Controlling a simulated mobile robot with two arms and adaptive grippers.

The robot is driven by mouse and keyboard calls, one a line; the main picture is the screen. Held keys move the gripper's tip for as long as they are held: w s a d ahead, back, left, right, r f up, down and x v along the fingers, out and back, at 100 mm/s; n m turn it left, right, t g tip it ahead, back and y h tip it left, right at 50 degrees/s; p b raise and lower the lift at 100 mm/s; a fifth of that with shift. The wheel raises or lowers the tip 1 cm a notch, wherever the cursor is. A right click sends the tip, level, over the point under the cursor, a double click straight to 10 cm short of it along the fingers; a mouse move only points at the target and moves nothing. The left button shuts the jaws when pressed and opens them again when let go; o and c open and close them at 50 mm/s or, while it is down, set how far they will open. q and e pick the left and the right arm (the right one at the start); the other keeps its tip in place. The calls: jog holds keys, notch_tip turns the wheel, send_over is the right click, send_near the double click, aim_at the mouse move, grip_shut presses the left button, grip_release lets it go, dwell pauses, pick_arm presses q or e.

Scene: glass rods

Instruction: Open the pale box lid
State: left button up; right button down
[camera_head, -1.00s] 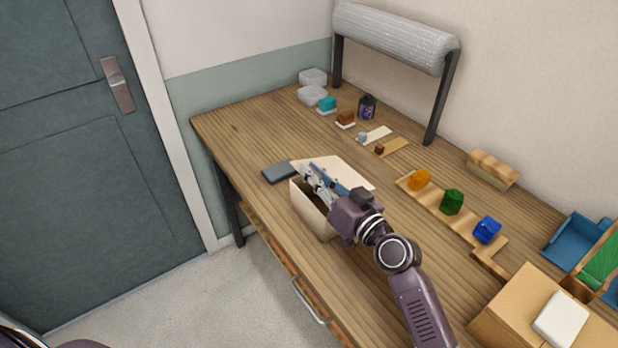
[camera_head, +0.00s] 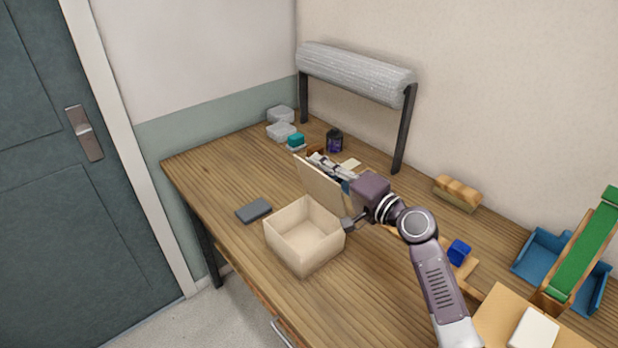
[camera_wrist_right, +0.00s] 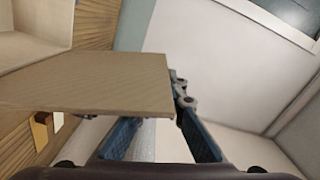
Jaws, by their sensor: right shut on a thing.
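The pale box (camera_head: 318,257) stands on the wooden desk with its top open and its inside bare. Its lid (camera_head: 318,188) is swung up, steeply tilted, along the box's far right side. My right gripper (camera_head: 322,162) is at the raised lid's upper edge, shut on it; its fingers partly hide behind the lid. In the right wrist view the lid (camera_wrist_right: 90,85) is a flat tan panel reaching between the blue-grey fingers (camera_wrist_right: 165,120). Part of the box (camera_wrist_right: 30,30) shows at upper left there. My left gripper is not in view.
A dark grey slab (camera_head: 254,210) lies left of the box on the desk. A bubble-wrap roll on a stand (camera_head: 356,72) is at the back. A blue block (camera_head: 459,252), a blue tray (camera_head: 535,262) and a cardboard box (camera_head: 495,318) are at right. The desk's left end is clear.

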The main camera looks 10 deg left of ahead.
jog(key=w+d+m+b, duration=0.2)
jog(key=w+d+m, duration=0.2)
jog(key=w+m, duration=0.1)
jog(key=shift+w+d+f+m, duration=0.15)
jog(key=shift+w+f+m, duration=0.15)
jog(key=shift+f+m, duration=0.1)
dwell(0.3)
jog(key=c, duration=2)
grip_release()
jog(key=shift+o, duration=0.2)
jog(key=v, duration=1.2)
